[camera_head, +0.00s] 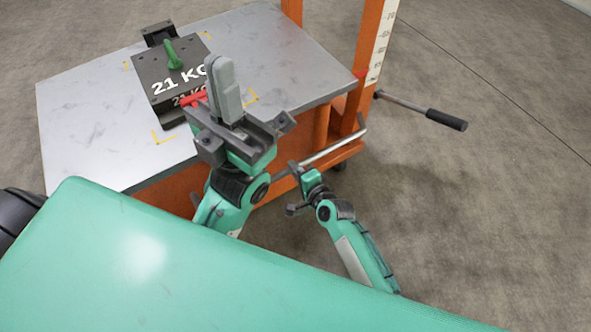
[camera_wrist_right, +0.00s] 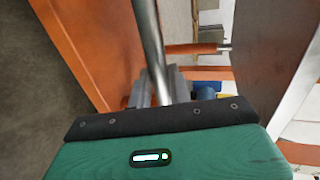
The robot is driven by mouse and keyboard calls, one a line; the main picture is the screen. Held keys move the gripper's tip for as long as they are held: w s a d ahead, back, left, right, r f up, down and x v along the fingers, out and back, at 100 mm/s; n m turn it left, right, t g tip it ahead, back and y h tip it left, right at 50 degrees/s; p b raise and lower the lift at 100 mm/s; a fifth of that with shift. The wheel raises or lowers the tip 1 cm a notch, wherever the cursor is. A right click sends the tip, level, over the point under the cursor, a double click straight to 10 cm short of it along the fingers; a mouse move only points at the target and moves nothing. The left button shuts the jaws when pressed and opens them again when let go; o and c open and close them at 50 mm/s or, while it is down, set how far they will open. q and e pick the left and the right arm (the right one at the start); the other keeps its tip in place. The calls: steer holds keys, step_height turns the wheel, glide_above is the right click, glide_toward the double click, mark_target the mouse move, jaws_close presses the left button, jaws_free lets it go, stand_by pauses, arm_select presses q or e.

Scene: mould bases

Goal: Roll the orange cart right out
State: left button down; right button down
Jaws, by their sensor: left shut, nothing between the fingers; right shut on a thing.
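The orange cart (camera_head: 172,188) stands in front of me, with a grey metal top (camera_head: 85,100) and an orange body that also shows in the right wrist view (camera_wrist_right: 88,40). A silver handle bar (camera_head: 335,150) sticks out on its near right side. My right gripper (camera_head: 296,169) is shut on this bar, which runs between its fingers in the right wrist view (camera_wrist_right: 151,45). My left gripper (camera_head: 219,70) is shut and empty, fingers pointing up, in front of the cart's top and hiding part of it.
A dark block marked 21 KG (camera_head: 158,92) with a green handle (camera_head: 172,55) lies on the top among yellow corner marks. An orange post with a scale (camera_head: 375,45) and a black-gripped lever (camera_head: 446,119) stand at the right. Grey floor (camera_head: 490,190) is clear to the right.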

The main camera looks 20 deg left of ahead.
steer(key=s+d+p, duration=0.3)
steer(key=s+d, duration=0.5)
steer(key=d, duration=0.3)
steer(key=shift+s+d+f, duration=0.15)
steer(key=shift+s+d, duration=0.05)
steer(key=shift+s, duration=0.15)
stand_by(0.7)
steer(key=s+d, duration=0.8)
steer(key=d, duration=0.2)
steer(key=shift+s+d+b, duration=0.25)
steer(key=shift+d+b, duration=0.1)
stand_by(1.1)
